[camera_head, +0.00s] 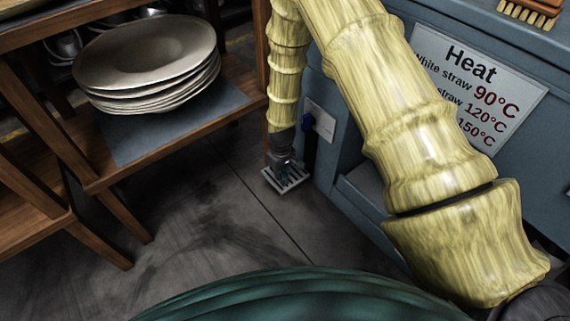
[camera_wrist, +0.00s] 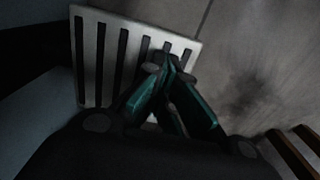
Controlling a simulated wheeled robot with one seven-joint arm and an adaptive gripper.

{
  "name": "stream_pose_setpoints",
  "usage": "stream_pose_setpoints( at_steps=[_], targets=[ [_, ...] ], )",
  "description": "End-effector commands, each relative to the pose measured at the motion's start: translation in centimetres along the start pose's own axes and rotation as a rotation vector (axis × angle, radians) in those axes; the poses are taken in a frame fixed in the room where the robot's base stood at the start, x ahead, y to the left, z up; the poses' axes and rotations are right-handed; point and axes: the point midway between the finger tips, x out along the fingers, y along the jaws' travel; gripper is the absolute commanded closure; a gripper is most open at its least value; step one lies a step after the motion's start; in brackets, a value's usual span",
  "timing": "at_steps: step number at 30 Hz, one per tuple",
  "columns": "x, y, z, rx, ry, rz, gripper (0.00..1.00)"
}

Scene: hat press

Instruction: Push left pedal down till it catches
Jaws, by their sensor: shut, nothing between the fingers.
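The pedal is a pale slotted metal plate (camera_head: 297,180) low beside the blue press cabinet, near the floor. In the wrist view the slotted plate (camera_wrist: 88,60) fills the upper left, with dark slots running along it. My gripper (camera_head: 284,166) points down over the plate. In the wrist view its teal fingers (camera_wrist: 167,66) come together at the tips and hold nothing. The tips overlap the right part of the plate. I cannot tell whether they touch it or hover just above. My fingers hide part of the plate. Only one pedal shows.
The blue cabinet (camera_head: 340,150) stands right of the pedal, with a white plate and dark blue part (camera_head: 310,135) on its side. A Heat sign (camera_head: 500,85) is on its front. A wooden shelf with stacked dishes (camera_head: 150,60) stands left. Grey floor (camera_head: 220,220) lies open between.

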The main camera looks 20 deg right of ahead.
Motion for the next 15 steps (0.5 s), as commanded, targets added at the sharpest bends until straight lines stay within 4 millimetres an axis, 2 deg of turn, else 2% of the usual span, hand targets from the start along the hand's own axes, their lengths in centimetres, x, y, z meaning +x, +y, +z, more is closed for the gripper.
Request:
stream_pose_setpoints(
  at_steps=[15],
  targets=[
    [2.9,0.0,0.0,0.0,0.0,0.0,1.0]
  ],
)
